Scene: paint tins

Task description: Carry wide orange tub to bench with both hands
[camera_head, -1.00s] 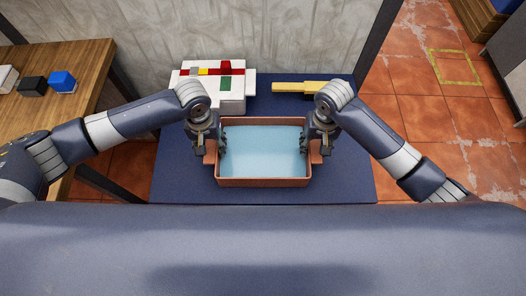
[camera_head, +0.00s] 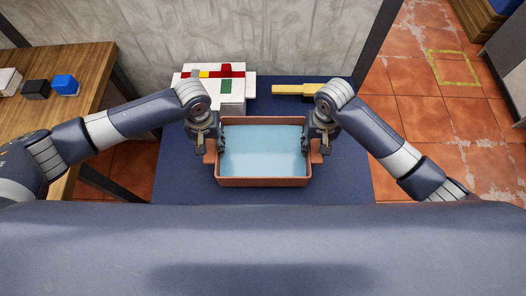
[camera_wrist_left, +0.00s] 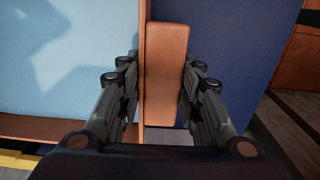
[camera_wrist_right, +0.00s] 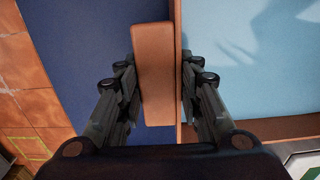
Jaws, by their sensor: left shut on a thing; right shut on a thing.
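The wide orange tub (camera_head: 264,182) has a light blue inside and hangs level in front of me, above the dark blue table. My left gripper (camera_head: 209,146) is shut on the tub's left handle; in the left wrist view its fingers (camera_wrist_left: 158,78) sit on either side of that orange handle (camera_wrist_left: 165,50). My right gripper (camera_head: 320,146) is shut on the right handle; in the right wrist view its fingers (camera_wrist_right: 160,78) flank that handle (camera_wrist_right: 154,50). How high the tub is above the table is hard to tell.
The dark blue table (camera_head: 345,180) holds white blocks with coloured pieces (camera_head: 232,88) and a yellow bar (camera_head: 295,90) behind the tub. A wooden bench (camera_head: 85,66) at left bears white, black and blue boxes (camera_head: 65,85).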

